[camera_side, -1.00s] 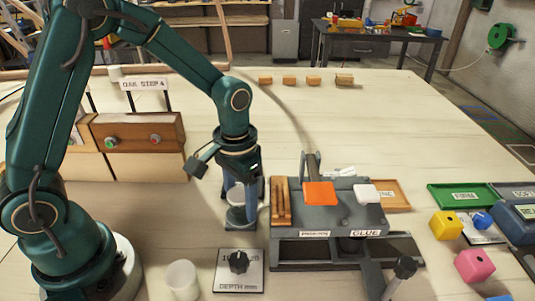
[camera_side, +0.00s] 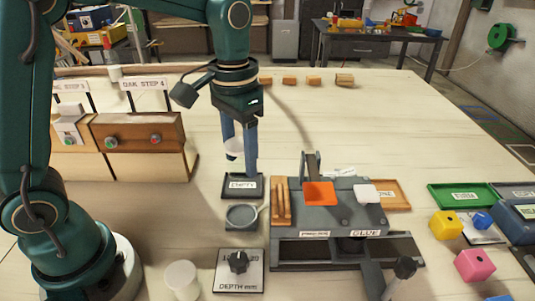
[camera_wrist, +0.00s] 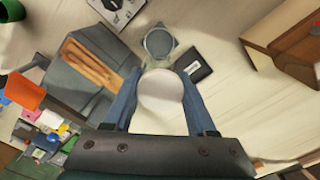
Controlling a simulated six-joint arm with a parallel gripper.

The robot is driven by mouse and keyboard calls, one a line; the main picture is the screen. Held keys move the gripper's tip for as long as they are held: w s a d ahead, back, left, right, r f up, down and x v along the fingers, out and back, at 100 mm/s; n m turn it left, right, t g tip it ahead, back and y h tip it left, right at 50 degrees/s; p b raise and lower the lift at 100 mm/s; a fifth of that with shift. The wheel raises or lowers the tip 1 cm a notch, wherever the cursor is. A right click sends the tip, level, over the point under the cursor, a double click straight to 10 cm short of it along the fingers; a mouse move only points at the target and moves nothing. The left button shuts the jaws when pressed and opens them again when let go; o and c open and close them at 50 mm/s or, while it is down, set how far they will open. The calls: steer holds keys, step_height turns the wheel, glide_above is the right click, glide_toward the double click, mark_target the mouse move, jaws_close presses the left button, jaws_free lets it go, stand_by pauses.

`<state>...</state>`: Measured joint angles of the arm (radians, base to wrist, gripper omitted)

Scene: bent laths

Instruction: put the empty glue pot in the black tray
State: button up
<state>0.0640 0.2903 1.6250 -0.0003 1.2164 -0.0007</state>
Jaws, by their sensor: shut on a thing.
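My gripper (camera_side: 239,162) is shut on a white glue pot (camera_side: 234,148) and holds it upright in the air above the black tray. In the wrist view the pot (camera_wrist: 161,94) sits between the two blue fingers and its round top fills the gap. The black tray (camera_side: 228,195) is small, carries a white label and has nothing in it that I can see. In the wrist view the tray (camera_wrist: 205,69) shows beside and beyond the pot.
A grey round holder (camera_side: 242,216) stands empty in front of the tray. A second white pot (camera_side: 182,279) stands beside the depth dial plate (camera_side: 238,271). The grey glue press (camera_side: 345,210) and a wooden rack (camera_side: 281,201) lie close on the right.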

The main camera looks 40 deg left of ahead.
steer(key=w+a, duration=0.6)
glide_above(243, 185)
steer(key=shift+n, duration=0.4)
step_height(243, 185, down, 7)
steer(key=shift+r, duration=0.2)
steer(key=shift+f, duration=2.25)
steer(key=o, duration=1.4)
steer(key=shift+f, duration=0.15)
